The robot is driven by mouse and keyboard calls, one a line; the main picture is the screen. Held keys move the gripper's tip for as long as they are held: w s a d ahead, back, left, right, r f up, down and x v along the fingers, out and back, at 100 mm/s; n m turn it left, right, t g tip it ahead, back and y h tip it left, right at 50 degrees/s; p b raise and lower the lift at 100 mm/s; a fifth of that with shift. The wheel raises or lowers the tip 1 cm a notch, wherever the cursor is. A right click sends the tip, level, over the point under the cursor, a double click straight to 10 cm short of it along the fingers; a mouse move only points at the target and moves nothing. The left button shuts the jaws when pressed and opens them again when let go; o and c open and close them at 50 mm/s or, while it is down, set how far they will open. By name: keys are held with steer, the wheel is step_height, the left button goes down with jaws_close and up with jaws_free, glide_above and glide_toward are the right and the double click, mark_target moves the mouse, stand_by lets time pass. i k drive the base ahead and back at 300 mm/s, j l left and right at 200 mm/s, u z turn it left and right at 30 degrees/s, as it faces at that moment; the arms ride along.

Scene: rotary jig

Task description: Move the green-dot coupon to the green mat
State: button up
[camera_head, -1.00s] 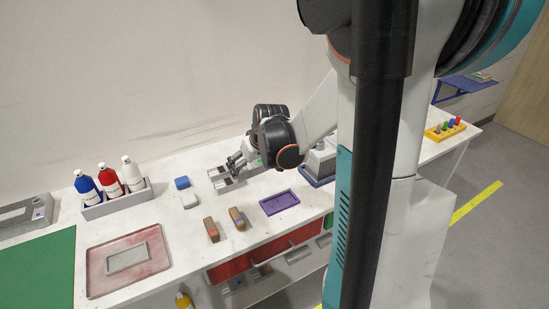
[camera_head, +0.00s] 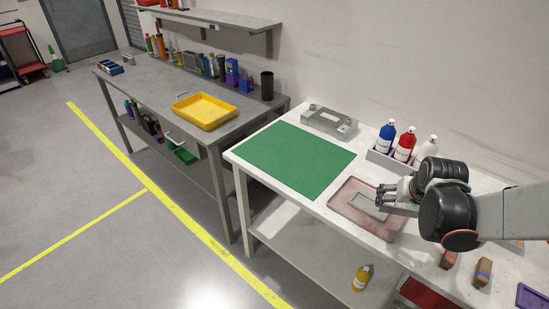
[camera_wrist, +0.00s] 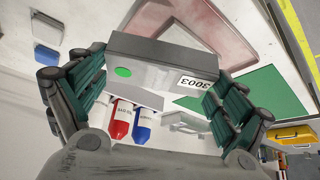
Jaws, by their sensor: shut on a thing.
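In the head view my gripper (camera_head: 385,194) is above the white bench, over the right part of the reddish tray; the coupon is mostly hard to make out there. The green mat (camera_head: 293,158) lies flat and bare on the bench's left end, left of the gripper. It also shows in the wrist view (camera_wrist: 262,92).
The reddish tray (camera_head: 345,187) with a grey frame lies beside the mat. A bottle rack (camera_head: 381,160) with blue, red and white bottles and a grey device (camera_head: 325,119) stand behind. Brown blocks (camera_head: 483,270) lie at right. A grey table with a yellow tray (camera_head: 204,112) stands left.

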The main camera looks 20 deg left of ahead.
mark_target(293, 153)
steer(key=i+u, duration=0.5)
steer(key=u, duration=0.2)
steer(key=i+l+u, duration=0.15)
steer(key=u, duration=0.15)
steer(key=i+l, duration=0.25)
steer(key=i, duration=0.25)
